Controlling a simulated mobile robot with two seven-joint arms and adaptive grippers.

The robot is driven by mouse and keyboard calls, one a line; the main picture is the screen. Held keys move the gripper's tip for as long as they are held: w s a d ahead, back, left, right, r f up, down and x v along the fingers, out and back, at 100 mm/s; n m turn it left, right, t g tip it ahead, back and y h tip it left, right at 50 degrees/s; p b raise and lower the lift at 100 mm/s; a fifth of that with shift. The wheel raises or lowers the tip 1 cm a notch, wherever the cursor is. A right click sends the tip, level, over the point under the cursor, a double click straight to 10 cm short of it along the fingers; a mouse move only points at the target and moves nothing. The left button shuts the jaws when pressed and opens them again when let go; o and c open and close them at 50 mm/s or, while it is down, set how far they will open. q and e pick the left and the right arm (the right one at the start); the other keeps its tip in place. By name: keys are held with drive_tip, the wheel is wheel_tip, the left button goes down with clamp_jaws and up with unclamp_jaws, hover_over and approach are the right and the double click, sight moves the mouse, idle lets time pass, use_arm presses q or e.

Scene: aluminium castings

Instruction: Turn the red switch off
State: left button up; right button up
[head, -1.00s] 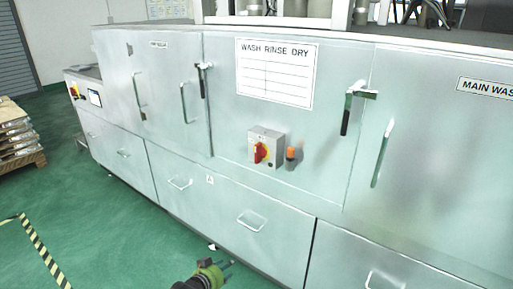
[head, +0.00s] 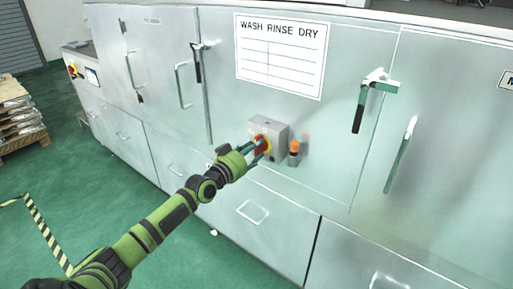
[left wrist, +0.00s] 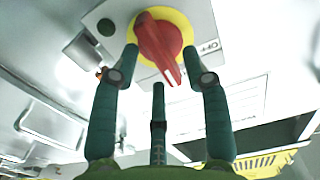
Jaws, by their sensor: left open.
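The red switch (head: 262,144) is a rotary knob on a yellow disc, set on a grey box on the front of the metal washing machine. In the left wrist view the red knob (left wrist: 160,45) fills the top middle, its pointed end aimed down and a little right. An "OFF" label (left wrist: 208,47) is to the right of the disc. My left gripper (head: 258,150) is at the switch. Its fingers (left wrist: 160,66) are open on either side of the knob, with a third finger below. I cannot tell whether any finger touches it. My right gripper is not in view.
An orange-topped fitting (head: 294,153) sits just right of the switch box. Door handles (head: 400,155) and a latch (head: 367,98) stick out from the panel. A pallet stack (head: 18,118) stands at the far left. The green floor in front is mostly clear.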

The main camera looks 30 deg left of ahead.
use_arm(q)
drive_tip(key=shift+w, duration=0.7)
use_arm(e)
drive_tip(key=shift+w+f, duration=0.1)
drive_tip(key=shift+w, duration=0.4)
use_arm(q)
clamp_jaws()
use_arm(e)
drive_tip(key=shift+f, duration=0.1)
use_arm(q)
drive_tip(key=shift+a+f+n+b, duration=0.1)
drive_tip(key=shift+a+n+b, duration=0.2)
drive_tip(key=shift+n, duration=2.65)
drive_tip(key=shift+a+n+b, duration=0.15)
drive_tip(key=shift+n+b, duration=0.15)
drive_tip(key=shift+n, duration=2.7)
drive_tip(key=shift+a+f+n+b, duration=0.1)
drive_tip(key=shift+a+n+b, duration=0.2)
drive_tip(key=shift+n, duration=2.65)
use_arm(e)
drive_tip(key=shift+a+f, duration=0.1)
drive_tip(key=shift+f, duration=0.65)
